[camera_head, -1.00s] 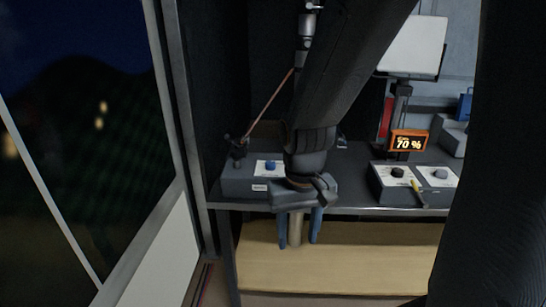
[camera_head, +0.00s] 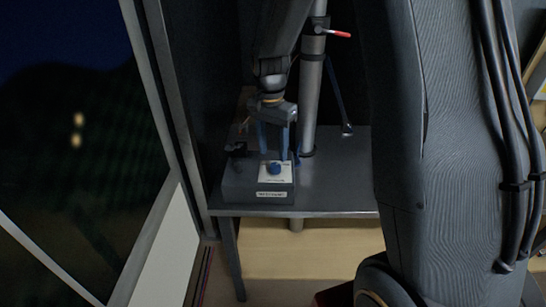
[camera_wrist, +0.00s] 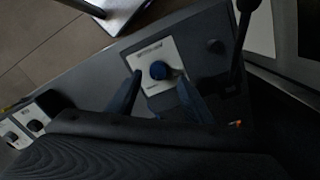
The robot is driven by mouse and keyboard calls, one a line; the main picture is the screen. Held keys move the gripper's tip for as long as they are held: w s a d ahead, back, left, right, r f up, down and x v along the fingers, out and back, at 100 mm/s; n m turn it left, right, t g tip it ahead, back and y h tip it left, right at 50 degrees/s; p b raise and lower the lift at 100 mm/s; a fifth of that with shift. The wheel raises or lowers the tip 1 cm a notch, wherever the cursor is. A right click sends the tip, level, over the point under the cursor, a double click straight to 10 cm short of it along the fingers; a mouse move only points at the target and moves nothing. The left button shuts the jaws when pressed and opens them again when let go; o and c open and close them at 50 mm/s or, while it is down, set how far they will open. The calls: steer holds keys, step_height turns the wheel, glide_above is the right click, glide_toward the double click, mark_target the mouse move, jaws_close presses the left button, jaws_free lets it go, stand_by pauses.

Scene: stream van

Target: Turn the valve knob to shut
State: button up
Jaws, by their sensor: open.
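The fingers reach toward either side of the knob. I cannot tell whether they touch it.
A black lever (camera_wrist: 243,30) stands on the same box beside the plate. A grey pole (camera_head: 311,95) rises from the bench behind my gripper. The bench top (camera_head: 340,190) is clear to the right. Another box with dark knobs (camera_wrist: 30,122) shows in the wrist view.

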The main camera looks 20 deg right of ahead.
mark_target(275, 165)
steer(key=shift+s+d+f+p, duration=0.1)
steer(key=shift+f+p, duration=0.1)
steer(key=shift+f, duration=0.65)
steer(key=shift+w+d+f+p, duration=0.1)
steer(key=shift+f+p, duration=0.05)
steer(key=shift+f, duration=0.7)
steer(key=shift+s+d+f+p, duration=0.1)
steer(key=shift+f+p, duration=0.1)
steer(key=shift+f, duration=0.65)
